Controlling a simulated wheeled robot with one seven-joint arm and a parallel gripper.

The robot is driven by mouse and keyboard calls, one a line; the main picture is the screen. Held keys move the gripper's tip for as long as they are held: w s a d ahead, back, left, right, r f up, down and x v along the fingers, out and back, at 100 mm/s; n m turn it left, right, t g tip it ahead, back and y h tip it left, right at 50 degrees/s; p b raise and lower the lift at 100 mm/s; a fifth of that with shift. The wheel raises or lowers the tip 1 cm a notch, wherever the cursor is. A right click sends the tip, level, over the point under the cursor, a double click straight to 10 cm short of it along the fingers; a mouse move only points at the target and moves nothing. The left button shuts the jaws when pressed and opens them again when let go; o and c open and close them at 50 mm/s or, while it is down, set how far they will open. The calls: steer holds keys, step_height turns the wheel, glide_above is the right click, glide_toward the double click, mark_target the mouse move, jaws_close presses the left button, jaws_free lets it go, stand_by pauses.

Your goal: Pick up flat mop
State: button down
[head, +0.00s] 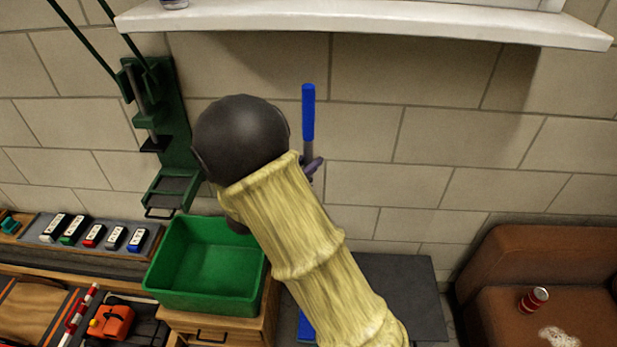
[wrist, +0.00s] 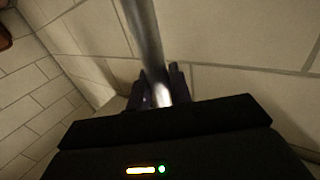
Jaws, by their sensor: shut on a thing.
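The flat mop (head: 308,115) stands roughly upright near the tiled wall in the head view, with a blue grip at the top of a grey pole. A blue part low down (head: 305,328) shows beside my arm and may be its head; most of the pole between is hidden behind my arm. My gripper (head: 313,167) is at the pole just below the blue grip. In the wrist view, the dark fingers of my gripper (wrist: 160,88) are shut around the shiny metal pole (wrist: 146,38).
A green bin (head: 205,296) stands on a wooden cabinet left of my arm. A green wall-mounted rack (head: 170,125) is behind it. A white shelf (head: 380,24) juts out above. A brown sofa (head: 525,250) with a red can (head: 533,299) is at right. A dark mat (head: 405,290) lies below.

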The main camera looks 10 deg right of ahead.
mark_target(309, 146)
steer(key=shift+r+p, duration=0.3)
steer(key=shift+r, duration=2.1)
